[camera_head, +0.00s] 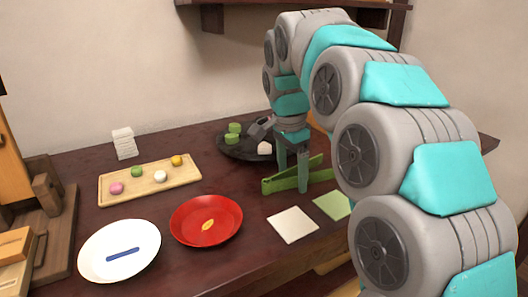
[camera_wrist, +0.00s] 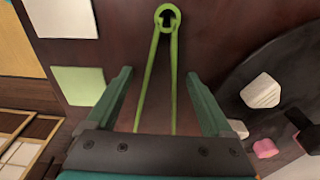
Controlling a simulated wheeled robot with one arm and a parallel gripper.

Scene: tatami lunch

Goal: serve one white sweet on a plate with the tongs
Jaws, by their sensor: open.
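The green tongs (camera_head: 316,178) lie on the dark table; in the wrist view the tongs (camera_wrist: 167,20) show a ring end at the top and two legs running down toward me. My gripper (camera_head: 292,184) is open and low over the tongs. In the wrist view my gripper (camera_wrist: 158,76) has one finger on each side of the legs, with gaps; I cannot tell its exact height. The white sweet (camera_head: 160,176) sits on a wooden board (camera_head: 130,194) among pink, green and yellow sweets. A white plate (camera_head: 100,262) with a blue stripe and a red plate (camera_head: 184,236) with a yellow mark stand in front.
A dark round tray (camera_head: 228,151) with green and white pieces stands behind my gripper; the tray (camera_wrist: 235,82) is at right in the wrist view. A white square (camera_head: 292,225) and a green square (camera_head: 332,205) lie in front. A white stack (camera_head: 124,143) stands behind the board.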

